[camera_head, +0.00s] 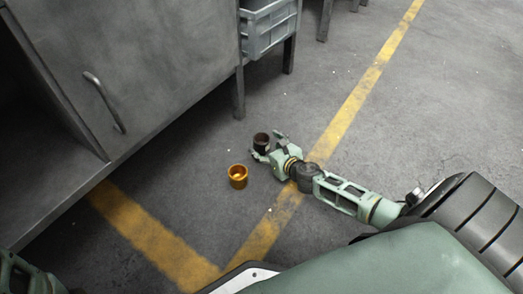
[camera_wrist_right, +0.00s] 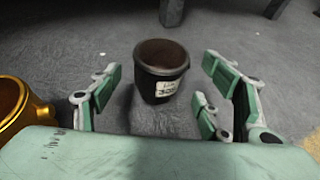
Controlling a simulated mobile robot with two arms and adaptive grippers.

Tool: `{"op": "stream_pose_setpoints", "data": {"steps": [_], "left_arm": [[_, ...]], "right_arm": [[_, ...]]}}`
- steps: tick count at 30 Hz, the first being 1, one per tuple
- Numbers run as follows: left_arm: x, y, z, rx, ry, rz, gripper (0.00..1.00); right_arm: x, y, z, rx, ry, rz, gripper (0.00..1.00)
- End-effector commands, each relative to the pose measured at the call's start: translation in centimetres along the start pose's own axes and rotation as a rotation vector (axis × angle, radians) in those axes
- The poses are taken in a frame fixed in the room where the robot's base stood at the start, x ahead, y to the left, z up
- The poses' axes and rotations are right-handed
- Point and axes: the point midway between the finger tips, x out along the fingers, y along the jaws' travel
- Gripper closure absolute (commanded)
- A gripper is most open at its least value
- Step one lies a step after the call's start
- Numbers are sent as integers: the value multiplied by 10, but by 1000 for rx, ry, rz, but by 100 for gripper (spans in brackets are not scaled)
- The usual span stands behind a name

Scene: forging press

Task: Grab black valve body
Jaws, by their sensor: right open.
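The black valve body (camera_head: 261,140) is a dark, cup-shaped piece with an open top. It stands upright on the floor. In the right wrist view the black valve body (camera_wrist_right: 158,88) has a pale label and sits between the spread fingers. The gripper also shows in that view (camera_wrist_right: 158,95). In the head view part of the valve body is hidden by the gripper. Of my left arm only a piece shows at the bottom left corner; its gripper is out of view.
An orange-gold cup-shaped part (camera_head: 238,175) stands on the floor close to the right gripper; it also shows at the wrist view's left edge (camera_wrist_right: 14,103). A grey metal cabinet (camera_head: 150,70) and a grey crate (camera_head: 270,28) stand behind. Floor to the right is clear.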

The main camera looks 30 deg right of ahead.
Motion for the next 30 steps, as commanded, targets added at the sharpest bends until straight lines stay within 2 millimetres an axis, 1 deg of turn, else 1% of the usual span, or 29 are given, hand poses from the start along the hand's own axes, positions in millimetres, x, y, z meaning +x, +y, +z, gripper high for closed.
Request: {"op": "stream_pose_setpoints", "data": {"steps": [1, 3, 11, 30], "left_arm": [[-7, 1, -2, 0, 0, 0, 83], [-8, 2, -3, 0, 0, 0, 83], [-7, 2, -3, 0, 1, 1, 83], [-7, 2, -3, 0, 0, 1, 83]], "right_arm": [[8, 0, -2, -1, -1, -1, 30], [12, 0, -1, -1, -1, 0, 30], [14, 0, 0, 1, 1, 0, 30], [14, 0, 0, 2, 1, 0, 85]]}}
